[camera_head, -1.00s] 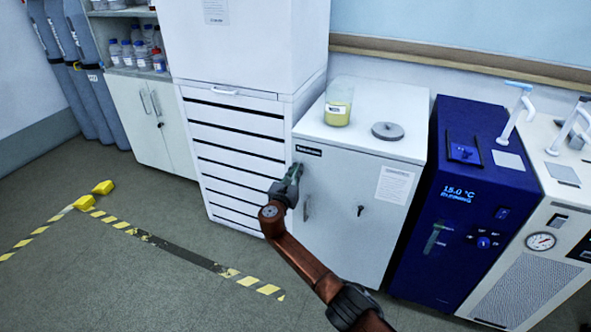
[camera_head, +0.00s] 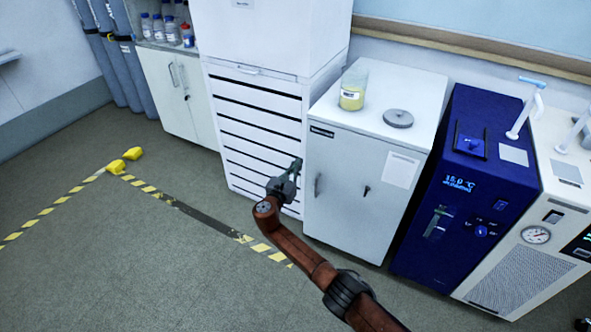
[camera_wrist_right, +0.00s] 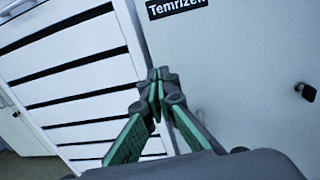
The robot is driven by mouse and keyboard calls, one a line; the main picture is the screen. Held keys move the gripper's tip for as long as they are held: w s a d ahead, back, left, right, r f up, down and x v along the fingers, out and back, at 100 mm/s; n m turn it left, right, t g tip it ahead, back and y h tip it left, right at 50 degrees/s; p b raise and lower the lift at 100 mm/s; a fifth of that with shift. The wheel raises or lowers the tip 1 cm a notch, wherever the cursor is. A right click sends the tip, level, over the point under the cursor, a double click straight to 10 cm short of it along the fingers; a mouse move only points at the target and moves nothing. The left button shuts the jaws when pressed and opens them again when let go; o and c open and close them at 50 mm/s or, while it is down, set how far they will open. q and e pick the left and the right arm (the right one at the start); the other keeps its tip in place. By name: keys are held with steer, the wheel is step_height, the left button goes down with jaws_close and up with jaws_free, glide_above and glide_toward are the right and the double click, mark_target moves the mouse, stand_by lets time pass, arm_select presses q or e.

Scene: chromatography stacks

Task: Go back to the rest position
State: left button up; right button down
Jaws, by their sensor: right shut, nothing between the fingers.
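My right gripper (camera_head: 294,168) is shut and empty in the head view. It is raised in front of the gap between the white drawer cabinet (camera_head: 262,85) and the white cabinet with a keyhole door (camera_head: 340,200). In the right wrist view its green-padded fingers meet at the tips (camera_wrist_right: 156,78), with nothing between them. Beyond them are the drawer fronts on the left and the cabinet door with a black label (camera_wrist_right: 177,7) on the right. My left gripper is not in view.
A jar of yellow liquid (camera_head: 353,90) and a grey round lid (camera_head: 399,118) are on the white cabinet. A blue chiller (camera_head: 470,190) and a beige unit with a gauge (camera_head: 530,260) stand to its right. Striped floor tape (camera_head: 50,210) and open floor lie at left.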

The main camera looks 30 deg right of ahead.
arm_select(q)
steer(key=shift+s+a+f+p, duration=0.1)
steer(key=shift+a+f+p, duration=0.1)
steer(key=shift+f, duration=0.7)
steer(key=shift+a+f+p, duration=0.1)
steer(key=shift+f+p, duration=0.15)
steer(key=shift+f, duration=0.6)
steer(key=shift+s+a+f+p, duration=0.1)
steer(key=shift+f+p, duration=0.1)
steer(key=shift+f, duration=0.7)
arm_select(e)
steer(key=shift+v, duration=1.85)
